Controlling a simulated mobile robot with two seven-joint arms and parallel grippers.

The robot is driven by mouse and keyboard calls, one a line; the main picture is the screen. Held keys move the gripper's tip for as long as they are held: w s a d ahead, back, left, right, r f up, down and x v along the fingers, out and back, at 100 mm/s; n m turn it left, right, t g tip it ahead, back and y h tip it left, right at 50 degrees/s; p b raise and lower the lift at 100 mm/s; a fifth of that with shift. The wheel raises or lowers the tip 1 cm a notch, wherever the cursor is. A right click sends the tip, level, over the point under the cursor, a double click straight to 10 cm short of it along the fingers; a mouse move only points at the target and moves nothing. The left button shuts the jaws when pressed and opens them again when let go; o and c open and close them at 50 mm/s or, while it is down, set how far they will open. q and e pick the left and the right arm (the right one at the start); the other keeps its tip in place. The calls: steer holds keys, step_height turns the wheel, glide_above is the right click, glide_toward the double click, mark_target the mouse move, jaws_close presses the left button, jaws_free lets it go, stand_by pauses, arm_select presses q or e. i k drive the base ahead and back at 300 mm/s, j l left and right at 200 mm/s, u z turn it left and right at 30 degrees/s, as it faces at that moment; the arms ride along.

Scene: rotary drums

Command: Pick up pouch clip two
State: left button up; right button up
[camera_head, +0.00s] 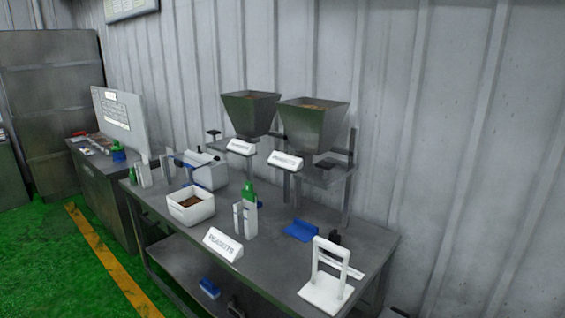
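No label in the head view marks pouch clip two, so I cannot tell which small piece it is. Small upright white pieces (238,219) stand beside a green-topped item (249,192) near the middle of the bench (272,249). More small white upright pieces (144,175) stand at its far left end, by another green item. A flat white strip (350,270) lies behind the white stand (325,293) at the right. Neither of my grippers is in view.
Two hoppers (250,113) (312,124) rise at the bench's back. A white box (191,208) with brown contents, a PEANUTS sign (223,244) and a blue piece (300,230) sit on top. A blue item (209,288) is on the lower shelf. Green floor (60,270) lies open at left.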

mark_target(247, 192)
steer(key=i+j+z, duration=0.1)
steer(key=i+j, duration=0.55)
steer(key=i+j+z, duration=0.15)
steer(key=i+j, duration=0.5)
steer(key=j, duration=0.1)
